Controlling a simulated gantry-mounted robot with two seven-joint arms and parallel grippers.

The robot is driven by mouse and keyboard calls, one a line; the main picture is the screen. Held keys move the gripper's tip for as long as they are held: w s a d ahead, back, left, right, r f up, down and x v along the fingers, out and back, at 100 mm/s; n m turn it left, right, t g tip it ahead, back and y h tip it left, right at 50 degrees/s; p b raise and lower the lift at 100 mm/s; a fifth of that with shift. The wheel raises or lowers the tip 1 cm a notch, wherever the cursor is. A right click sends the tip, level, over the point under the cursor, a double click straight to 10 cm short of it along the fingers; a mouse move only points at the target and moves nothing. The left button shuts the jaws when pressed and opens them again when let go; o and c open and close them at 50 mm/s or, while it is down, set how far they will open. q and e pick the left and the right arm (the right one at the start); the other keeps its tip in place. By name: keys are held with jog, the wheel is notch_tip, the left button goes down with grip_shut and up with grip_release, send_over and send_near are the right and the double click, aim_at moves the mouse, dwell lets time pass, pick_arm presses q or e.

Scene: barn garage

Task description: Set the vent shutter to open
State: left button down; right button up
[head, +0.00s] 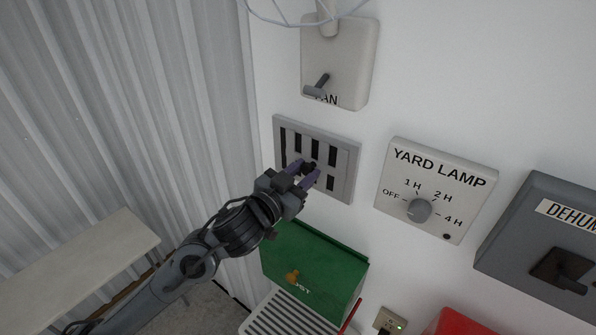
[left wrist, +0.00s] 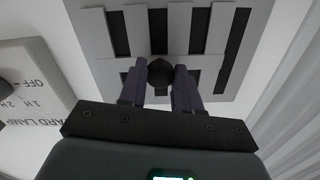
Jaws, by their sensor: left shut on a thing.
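The vent shutter (head: 347,178) is a grey wall plate with several dark vertical slots, seen in the head view left of the yard lamp dial. It also fills the top of the left wrist view (left wrist: 104,72). Its small dark knob (left wrist: 160,72) sits between the fingers of my left gripper (head: 305,174). The left gripper is shut on this knob, in front of the lower middle of the plate. The slots show dark openings beside grey slats. The gripper hides part of the lower slots. My right gripper is not in view.
A fan switch (head: 340,65) is above, a yard lamp dial (head: 435,190) to the right, and a grey dehumidifier box (head: 520,235) farther right. A green box (head: 315,268) is close below. A bench (head: 80,265) stands at lower left by the corrugated wall.

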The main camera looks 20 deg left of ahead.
pick_arm(q)
jog(key=shift+s+d, duration=0.1)
jog(key=shift+d, duration=0.05)
jog(key=c, duration=0.8)
grip_release()
jog(key=shift+d, duration=0.1)
jog(key=shift+s+a+f, duration=0.1)
jog(key=shift+s+a, duration=0.15)
jog(key=shift+s, duration=0.25)
jog(key=b+v, duration=0.1)
jog(key=v, duration=0.8)
jog(key=shift+s+a+b, duration=0.1)
jog(key=shift+s+b, duration=0.3)
